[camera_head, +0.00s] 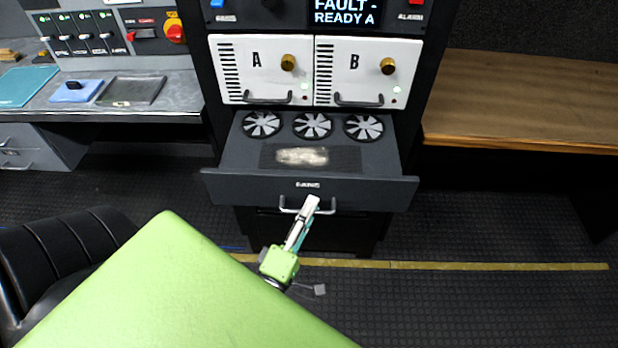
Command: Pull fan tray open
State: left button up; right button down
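The fan tray (245,183) is a dark drawer in the rack below units A and B. It stands pulled out, with several round fans (312,125) and a dusty mesh patch (302,157) showing inside. Its front carries a small label and a metal handle (289,206). My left gripper (309,205) is at the middle of the handle, with its fingertips overlapping the bar. Its fingers look close together on the handle. My green arm link hides the lower left of the view. My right gripper is not in view.
White units A (240,75) and B (340,65) sit above the tray, with brass knobs and handles. A grey desk (185,92) stands at left, a wooden bench (520,105) at right. A black chair (75,245) is at lower left. The floor at right is clear.

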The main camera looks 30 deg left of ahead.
pick_arm(q)
jog(key=shift+s, duration=0.1)
jog(key=v, duration=1.2)
jog(key=shift+a, duration=0.1)
jog(key=s+d+f+m+g+h, duration=0.25)
jog(key=f+m+g, duration=0.3)
jog(key=f, duration=0.95)
jog(key=s+d+f+m+g+h, duration=0.2)
jog(key=d+f+m+g, duration=0.3)
jog(key=f, duration=1.1)
jog(key=s+a+f+m+g, duration=0.3)
jog(key=s+f+m+g, duration=0.1)
jog(key=s+f, duration=0.4)
jog(key=s+a+f+m+g+y, duration=0.1)
jog(key=s+a+f+m+g, duration=0.3)
jog(key=s+f+m, duration=0.3)
jog(key=shift+s+a+f, duration=0.2)
jog(key=shift+s+f, duration=0.3)
jog(key=shift+s, duration=0.55)
